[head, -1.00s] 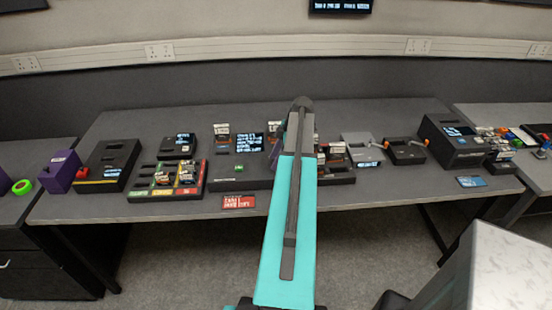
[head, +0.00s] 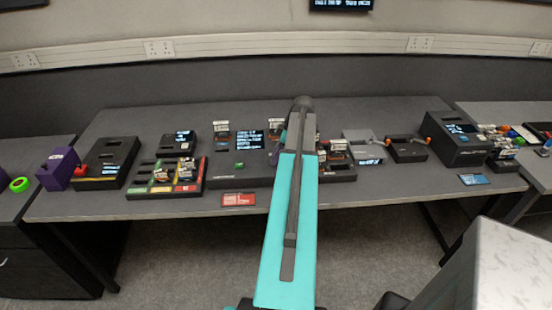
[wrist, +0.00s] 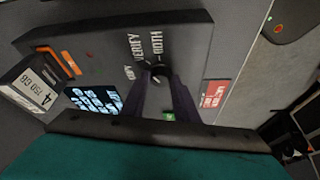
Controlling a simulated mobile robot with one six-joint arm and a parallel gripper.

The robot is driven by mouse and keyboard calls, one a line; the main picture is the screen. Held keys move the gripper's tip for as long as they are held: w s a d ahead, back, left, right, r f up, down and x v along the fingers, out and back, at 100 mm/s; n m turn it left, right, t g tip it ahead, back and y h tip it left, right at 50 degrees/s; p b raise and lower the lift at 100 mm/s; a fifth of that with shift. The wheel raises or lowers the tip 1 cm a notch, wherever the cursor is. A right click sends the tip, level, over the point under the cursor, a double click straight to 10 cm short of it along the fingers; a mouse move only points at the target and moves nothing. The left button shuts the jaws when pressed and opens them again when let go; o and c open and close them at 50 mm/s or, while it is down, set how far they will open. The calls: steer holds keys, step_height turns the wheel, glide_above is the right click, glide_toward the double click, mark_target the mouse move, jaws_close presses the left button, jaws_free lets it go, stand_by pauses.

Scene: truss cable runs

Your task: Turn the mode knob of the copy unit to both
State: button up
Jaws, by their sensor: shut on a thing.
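The copy unit (head: 222,182) is a dark box in the middle of the table, with a lit text screen (head: 249,141) and a green button (head: 239,165). In the wrist view its mode knob (wrist: 159,69) is a small dark round knob beside the white labels COPY, VERIFY and BOTH (wrist: 157,43). My gripper (wrist: 160,76) has its dark purple fingers shut on the knob. The fingers partly cover the knob, so I cannot tell for sure which label it points at. In the head view my arm hides the knob.
A red card (head: 238,200) lies at the table's front edge. A tray with coloured sections (head: 140,192) is to the left. A grey device (head: 360,143) and a black printer-like box (head: 450,138) are to the right.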

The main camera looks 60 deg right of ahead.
steer(key=m+b, duration=0.1)
steer(key=m+h+b, duration=0.1)
steer(key=m, duration=0.1)
steer(key=shift+s+a+f, duration=0.1)
steer(key=shift+a, duration=0.15)
steer(key=shift+m+h+b, duration=0.45)
steer(key=shift+m+h, duration=0.25)
steer(key=shift+m, duration=0.9)
steer(key=o, duration=1)
steer(key=shift+o, duration=0.2)
steer(key=b+v, duration=0.2)
steer(key=v, duration=1.2)
steer(key=shift+b, duration=0.35)
steer(key=shift+a, duration=0.1)
